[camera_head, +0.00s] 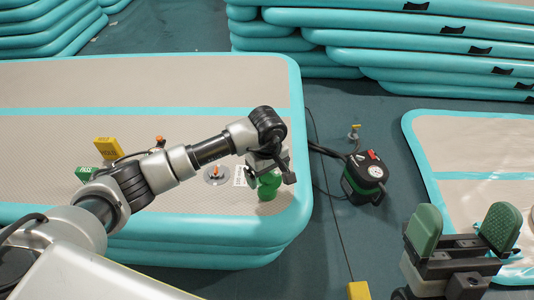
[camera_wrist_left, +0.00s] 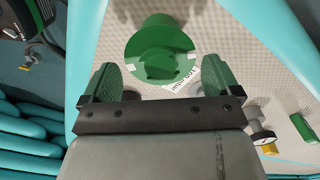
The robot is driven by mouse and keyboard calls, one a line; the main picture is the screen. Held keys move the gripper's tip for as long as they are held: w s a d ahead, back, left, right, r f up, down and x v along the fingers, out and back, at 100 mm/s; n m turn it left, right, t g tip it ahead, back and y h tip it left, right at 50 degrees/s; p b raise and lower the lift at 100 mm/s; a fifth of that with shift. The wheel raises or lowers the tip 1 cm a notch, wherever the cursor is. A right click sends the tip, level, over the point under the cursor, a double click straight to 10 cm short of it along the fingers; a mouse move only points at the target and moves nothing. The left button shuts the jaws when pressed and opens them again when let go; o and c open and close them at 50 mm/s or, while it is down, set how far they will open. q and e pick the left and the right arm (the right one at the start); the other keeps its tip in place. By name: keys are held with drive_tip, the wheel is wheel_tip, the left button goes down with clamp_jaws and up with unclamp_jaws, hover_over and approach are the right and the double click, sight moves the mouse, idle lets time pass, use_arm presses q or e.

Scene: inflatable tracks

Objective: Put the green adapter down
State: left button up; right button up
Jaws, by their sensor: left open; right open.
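The green adapter (camera_head: 267,193) is on the grey top of the inflatable track (camera_head: 200,75), near its right edge. In the left wrist view the adapter (camera_wrist_left: 160,45) shows its round green face just beyond the fingertips, beside a white printed label (camera_wrist_left: 210,72). My left gripper (camera_wrist_left: 158,78) is open, with one green pad on each side below the adapter. I cannot tell whether the pads touch it. In the head view the left gripper (camera_head: 270,172) is over the adapter and partly hides it. My right gripper (camera_head: 463,218) is open and empty at the lower right.
A grey valve with an orange top (camera_head: 216,175), a yellow block (camera_head: 109,149) and a green box (camera_head: 86,173) are on the track. A black pump (camera_head: 364,178) and a small valve piece (camera_head: 353,133) are on the floor. Another track (camera_head: 480,150) lies at right.

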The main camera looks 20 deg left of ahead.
use_arm(q)
wheel_tip(320, 180, up, 5)
drive_tip(key=shift+f+p, duration=0.1)
drive_tip(key=shift+p, duration=0.6)
drive_tip(key=shift+r, duration=0.75)
drive_tip(key=s+d+n+g+h, duration=0.1)
drive_tip(key=s+d+g+h, duration=0.1)
drive_tip(key=s+d+h, duration=0.55)
drive_tip(key=s+d+r+n+g+h, duration=0.35)
drive_tip(key=s+d+r+h, duration=0.35)
drive_tip(key=s+d, duration=0.3)
drive_tip(key=a+r+n+t+h, duration=0.3)
drive_tip(key=r+n+t+h, duration=0.5)
drive_tip(key=r+n+h, duration=0.75)
drive_tip(key=w+a+f+m+t+y, duration=0.1)
drive_tip(key=a+m+t+y, duration=0.6)
drive_tip(key=m+t+y, duration=0.4)
drive_tip(key=a+f+m+t+y, duration=0.2)
drive_tip(key=a+m+t+y, duration=0.5)
drive_tip(key=m, duration=1.5)
drive_tip(key=t+y, duration=0.4)
drive_tip(key=y, duration=0.1)
drive_tip(key=shift+w, duration=0.35)
use_arm(e)
drive_tip(key=w+f+g+h, duration=0.2)
drive_tip(key=w+f+g, duration=0.1)
drive_tip(key=w+g, duration=0.2)
drive_tip(key=shift+w+a+f+g, duration=0.25)
drive_tip(key=shift+w+a+g, duration=0.05)
drive_tip(key=shift+a, duration=0.1)
